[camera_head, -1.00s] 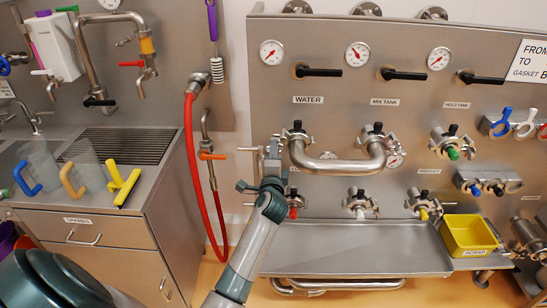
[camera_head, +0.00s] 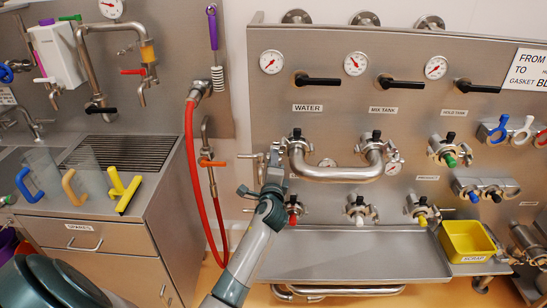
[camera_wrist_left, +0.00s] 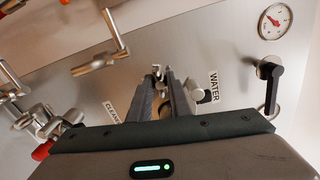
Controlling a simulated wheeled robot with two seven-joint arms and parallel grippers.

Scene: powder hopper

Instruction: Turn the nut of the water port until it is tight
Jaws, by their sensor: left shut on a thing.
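The water port (camera_head: 297,143) is on the steel panel below the WATER label, with a steel clamp and a black knob on top. A bent steel pipe (camera_head: 335,174) runs from it to the mix tank port (camera_head: 376,144). My left gripper (camera_head: 273,161) is at the left side of the water port clamp, reaching up from below. In the left wrist view its fingers (camera_wrist_left: 162,97) are close together, shut on a small metal part (camera_wrist_left: 158,73) that looks like the nut. The fingers hide most of the nut, so its turn cannot be read. My right gripper is not in view.
A red hose (camera_head: 192,180) hangs further left. Capped lower ports (camera_head: 360,208) and a steel tray (camera_head: 350,255) lie below the pipe. A yellow bin (camera_head: 468,238) is at the right.

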